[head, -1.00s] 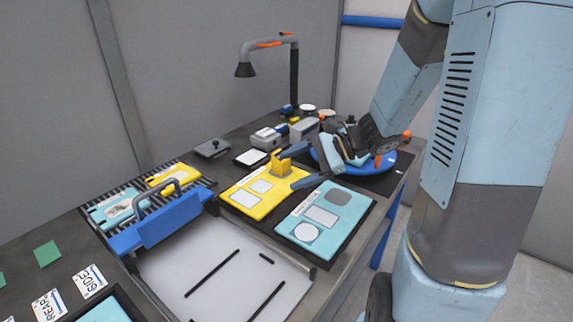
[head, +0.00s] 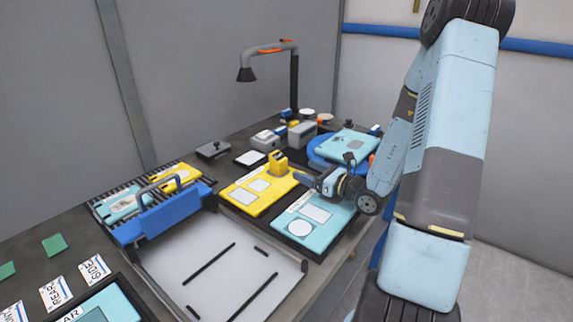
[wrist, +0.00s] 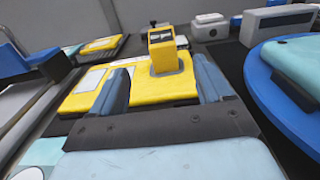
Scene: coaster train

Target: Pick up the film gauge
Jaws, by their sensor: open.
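The film gauge looks to be the upright yellow block (head: 278,162) with a dark display face. It stands on the far right part of the yellow panel (head: 243,203). In the wrist view the gauge (wrist: 163,50) is ahead, framed between my two blue-grey fingers. My gripper (head: 303,178) is open and empty, over the light-blue panel's edge, just right of the gauge and apart from it. In the wrist view my gripper (wrist: 160,80) has its fingers spread above the yellow panel. Part of the light-blue panel (head: 310,228) is hidden by my arm.
A blue turntable (head: 318,158) carries a light-blue piece at the right. Grey boxes (head: 301,134) stand behind the gauge. A lamp (head: 294,80) rises at the back.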

